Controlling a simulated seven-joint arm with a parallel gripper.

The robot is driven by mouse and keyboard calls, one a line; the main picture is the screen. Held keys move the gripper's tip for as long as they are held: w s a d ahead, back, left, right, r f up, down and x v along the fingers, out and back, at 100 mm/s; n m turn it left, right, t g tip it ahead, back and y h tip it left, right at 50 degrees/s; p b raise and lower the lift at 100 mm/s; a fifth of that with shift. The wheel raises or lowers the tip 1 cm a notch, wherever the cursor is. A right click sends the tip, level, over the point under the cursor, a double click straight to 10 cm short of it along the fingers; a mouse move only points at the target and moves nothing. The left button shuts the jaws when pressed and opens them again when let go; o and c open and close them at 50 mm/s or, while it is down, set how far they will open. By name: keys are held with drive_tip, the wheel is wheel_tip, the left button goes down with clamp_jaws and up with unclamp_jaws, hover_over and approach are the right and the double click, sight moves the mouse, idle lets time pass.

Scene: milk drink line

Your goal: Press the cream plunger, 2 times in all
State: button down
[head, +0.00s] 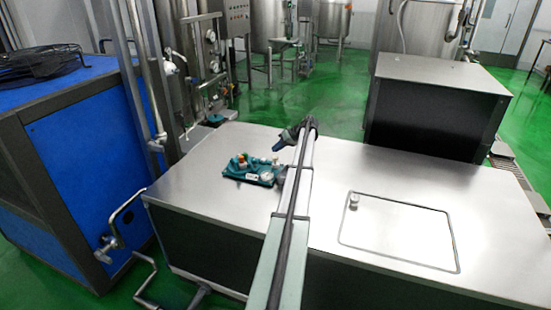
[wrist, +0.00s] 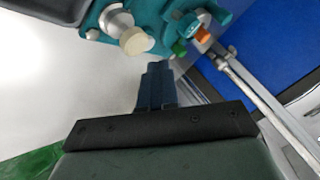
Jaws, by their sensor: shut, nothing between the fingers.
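The teal station (head: 238,172) lies on the steel table, left of my arm, and shows at the top of the wrist view (wrist: 165,27). In the wrist view the cream plunger (wrist: 136,41) has a round cream cap on a pale metal stem. My gripper (wrist: 158,70) is shut and empty, with its dark blue fingertips just below and right of the cream cap in the picture. A gap shows between them. In the head view my gripper (head: 277,147) is beside the station's back right; I cannot tell its height.
On the station, orange (wrist: 203,35), green (wrist: 179,48) and teal (wrist: 220,15) parts sit right of the cream plunger. The steel table (head: 330,185) is mostly clear, with a hatch (head: 400,232) and small knob (head: 354,201) at right. A blue cabinet (head: 85,140) stands left.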

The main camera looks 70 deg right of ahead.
sight(277, 157)
drive_tip(key=shift+r, duration=2.05)
drive_tip(key=shift+w+a, duration=0.1)
